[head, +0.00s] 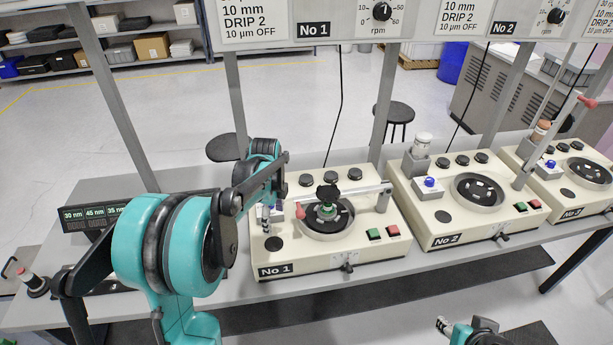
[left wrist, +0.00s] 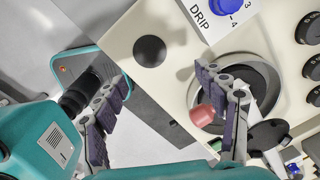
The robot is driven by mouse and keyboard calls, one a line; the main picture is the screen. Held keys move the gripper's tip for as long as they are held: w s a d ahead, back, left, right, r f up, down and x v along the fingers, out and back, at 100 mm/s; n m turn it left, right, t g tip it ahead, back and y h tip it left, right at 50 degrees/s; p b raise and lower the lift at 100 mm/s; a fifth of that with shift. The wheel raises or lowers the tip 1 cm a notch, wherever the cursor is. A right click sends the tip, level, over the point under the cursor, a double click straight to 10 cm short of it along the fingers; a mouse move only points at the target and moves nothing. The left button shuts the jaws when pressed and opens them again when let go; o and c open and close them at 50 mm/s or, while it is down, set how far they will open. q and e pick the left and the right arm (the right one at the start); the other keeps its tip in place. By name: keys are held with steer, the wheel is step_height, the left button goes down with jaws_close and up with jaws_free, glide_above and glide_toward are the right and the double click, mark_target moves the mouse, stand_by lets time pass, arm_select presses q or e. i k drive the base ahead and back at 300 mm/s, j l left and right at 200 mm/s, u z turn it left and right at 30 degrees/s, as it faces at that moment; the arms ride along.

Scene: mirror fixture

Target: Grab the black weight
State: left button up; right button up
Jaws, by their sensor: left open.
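The black weight (head: 328,193), a dark knob-topped piece over a green part, stands upright on the round plate of the No 1 machine (head: 300,262). A dark lobed top at the lower right of the left wrist view (left wrist: 268,133) looks like the same piece. My left gripper (head: 267,222) is over the left side of this machine, left of the weight and apart from it. In the left wrist view its fingers (left wrist: 166,98) are spread with nothing between them. My right gripper (head: 446,326) shows only partly at the bottom edge; its jaw state is unclear.
A pale bar with a red tip (head: 300,210) reaches across the No 1 plate beside the weight. A blue knob (left wrist: 212,6) is near the left fingers. Machines No 2 (head: 478,230) and No 3 (head: 590,205) stand to the right. Uprights rise behind.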

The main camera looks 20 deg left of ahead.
mark_target(305, 179)
steer(key=i, duration=1)
